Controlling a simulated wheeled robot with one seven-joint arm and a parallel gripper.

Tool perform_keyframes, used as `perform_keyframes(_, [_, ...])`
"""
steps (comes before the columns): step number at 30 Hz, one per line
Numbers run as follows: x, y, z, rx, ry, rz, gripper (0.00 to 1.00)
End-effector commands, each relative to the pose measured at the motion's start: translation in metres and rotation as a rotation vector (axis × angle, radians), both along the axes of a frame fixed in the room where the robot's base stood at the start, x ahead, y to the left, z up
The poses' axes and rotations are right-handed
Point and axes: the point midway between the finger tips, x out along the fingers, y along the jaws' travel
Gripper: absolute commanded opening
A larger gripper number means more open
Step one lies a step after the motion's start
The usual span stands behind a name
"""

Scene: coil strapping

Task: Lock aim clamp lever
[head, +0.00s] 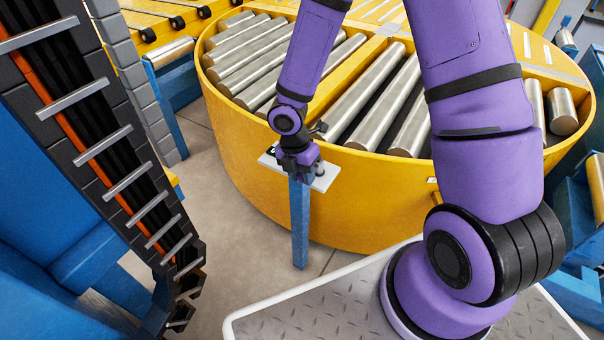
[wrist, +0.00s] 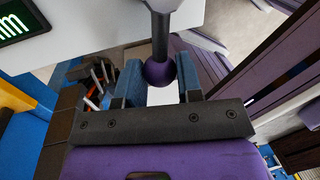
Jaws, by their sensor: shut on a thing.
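The clamp lever (wrist: 161,32) is a dark rod ending in a round purple knob (wrist: 159,74), seen at the top middle of the wrist view. My gripper (wrist: 160,82) has its two blue-padded fingers on either side of that knob and is shut on it. The lever's far end runs out of the wrist view. In the head view my gripper (head: 298,160) is at the white panel (head: 325,178) on top of a blue post (head: 300,225). My wrist mostly hides the lever there.
A green-lettered display (wrist: 18,22) sits on the white panel, partly cut off. A yellow round roller table (head: 385,190) stands right behind the post. A dark cable chain (head: 95,130) hangs at the left. Bare floor (head: 215,200) lies between them.

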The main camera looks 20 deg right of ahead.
Motion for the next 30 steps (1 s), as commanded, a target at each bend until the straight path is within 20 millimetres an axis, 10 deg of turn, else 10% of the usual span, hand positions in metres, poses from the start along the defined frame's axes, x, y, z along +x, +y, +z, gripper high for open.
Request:
perform_keyframes(1, [-0.001, -0.001, 0.000, -0.001, 0.002, 0.001, 0.00])
perform_keyframes(2, [-0.001, -0.001, 0.000, -0.001, 0.002, 0.001, 0.38])
perform_keyframes(5, [-0.001, -0.001, 0.000, -0.001, 0.002, 0.000, 0.58])
perform_keyframes(17, [0.002, 0.000, 0.009, 0.000, -0.003, -0.001, 0.58])
perform_keyframes(30, [0.013, 0.009, 0.083, -0.001, -0.002, -0.003, 0.58])
